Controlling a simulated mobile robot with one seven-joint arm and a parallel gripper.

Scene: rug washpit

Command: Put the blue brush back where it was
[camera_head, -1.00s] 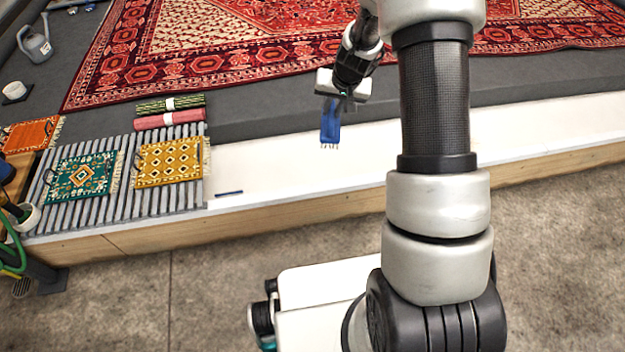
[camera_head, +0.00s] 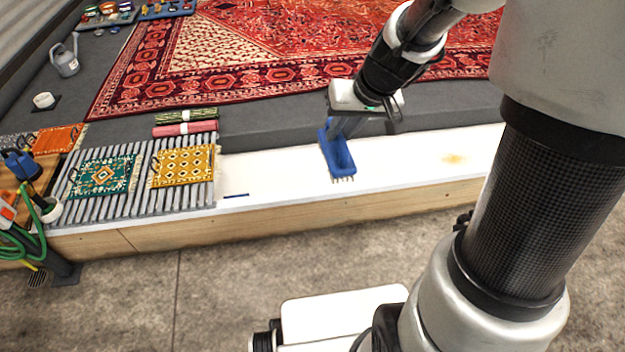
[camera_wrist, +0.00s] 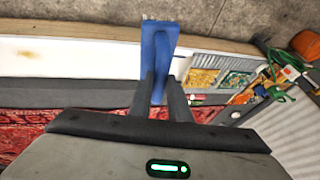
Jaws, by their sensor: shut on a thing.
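The blue brush (camera_head: 338,156) is in my gripper (camera_head: 345,128), over the white ledge (camera_head: 280,170) in the head view. Its bristle end points down and towards the ledge's front edge. I cannot tell whether the bristles touch the ledge. In the wrist view the brush (camera_wrist: 158,48) stands between the two dark fingers of my gripper (camera_wrist: 160,85), which are shut on it. A thin dark blue strip (camera_head: 236,196) lies on the ledge to the left of the brush.
A slatted rack (camera_head: 140,192) with a teal mat (camera_head: 103,173) and a yellow mat (camera_head: 184,165) lies left of the brush. Rolled rugs (camera_head: 185,128) lie behind it. A large red rug (camera_head: 270,60) covers the back. The ledge has a yellowish stain (camera_head: 453,159) at right.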

